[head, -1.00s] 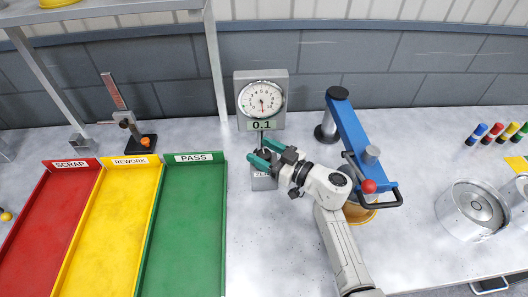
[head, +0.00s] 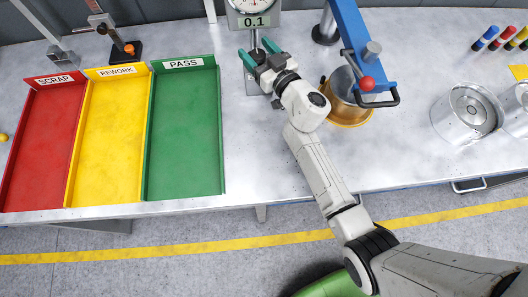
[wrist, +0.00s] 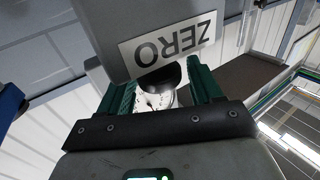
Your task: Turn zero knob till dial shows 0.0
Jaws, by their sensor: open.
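The dial gauge (head: 250,5) stands at the top of the head view, cut off by the frame edge. Its readout (head: 254,21) shows 0.1. My gripper (head: 256,51) is just below the gauge with its green fingers spread. In the wrist view the dark rounded zero knob (wrist: 160,74) lies between the two open fingers (wrist: 160,90), under an upside-down ZERO label (wrist: 168,45). Gaps seem to show beside the knob, but I cannot tell whether a finger touches it. In the head view my gripper mostly hides the knob.
A blue lever press (head: 352,45) with a red ball knob and a copper-coloured cylinder (head: 346,108) stand right of my gripper. The green PASS tray (head: 184,130) is to the left, beside yellow and red trays. The bench front between is clear.

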